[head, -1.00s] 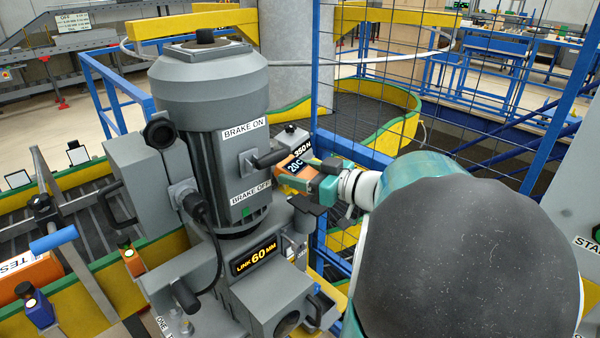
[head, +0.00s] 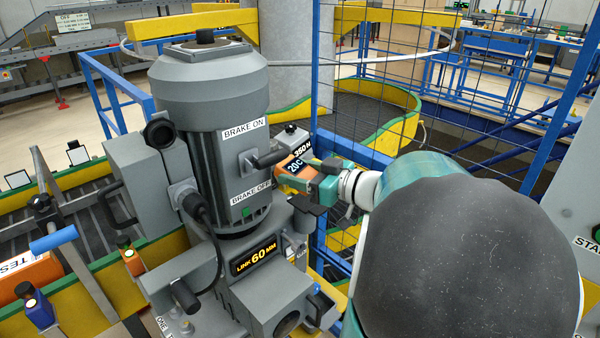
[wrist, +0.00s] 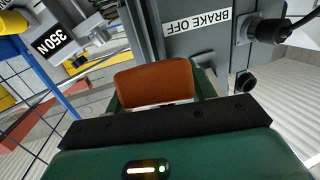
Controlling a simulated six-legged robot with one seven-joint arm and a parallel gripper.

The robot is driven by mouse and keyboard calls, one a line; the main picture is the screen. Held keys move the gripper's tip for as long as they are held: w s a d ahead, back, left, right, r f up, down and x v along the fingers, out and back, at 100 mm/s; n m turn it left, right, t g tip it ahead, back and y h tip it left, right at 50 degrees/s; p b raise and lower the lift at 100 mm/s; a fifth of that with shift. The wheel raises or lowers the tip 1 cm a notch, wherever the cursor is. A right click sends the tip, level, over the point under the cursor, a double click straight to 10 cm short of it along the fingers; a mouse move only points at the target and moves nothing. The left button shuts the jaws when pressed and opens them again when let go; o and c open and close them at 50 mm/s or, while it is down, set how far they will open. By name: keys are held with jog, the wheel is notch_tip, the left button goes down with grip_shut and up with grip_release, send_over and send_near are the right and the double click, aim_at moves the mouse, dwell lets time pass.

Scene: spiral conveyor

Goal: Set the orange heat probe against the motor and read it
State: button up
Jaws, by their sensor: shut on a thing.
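The grey motor (head: 210,85) stands upright, with labels BRAKE ON and BRAKE OFF on its side; its housing also shows in the wrist view (wrist: 185,45). My gripper (head: 322,183) is to the right of the motor, shut on the orange heat probe (head: 288,182). The probe's dark display reads 20C. In the wrist view the orange probe (wrist: 155,84) sits just beyond my gripper, below the BRAKE OFF label. The probe's tip is hidden, so I cannot tell whether it touches the motor.
A brake lever (head: 268,158) sticks out of the motor beside the probe. A display (head: 254,260) below reads LINK 60 MM. A device marked 350 N (wrist: 55,38) is close by. Blue mesh fencing (head: 450,100) stands behind my arm.

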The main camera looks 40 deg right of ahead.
dwell(0.8)
jog(key=s+d+f, duration=0.2)
jog(key=s, duration=0.5)
jog(key=shift+s+f, duration=0.15)
jog(key=shift+f, duration=0.05)
dwell(0.5)
jog(key=shift+s, duration=0.15)
dwell(0.4)
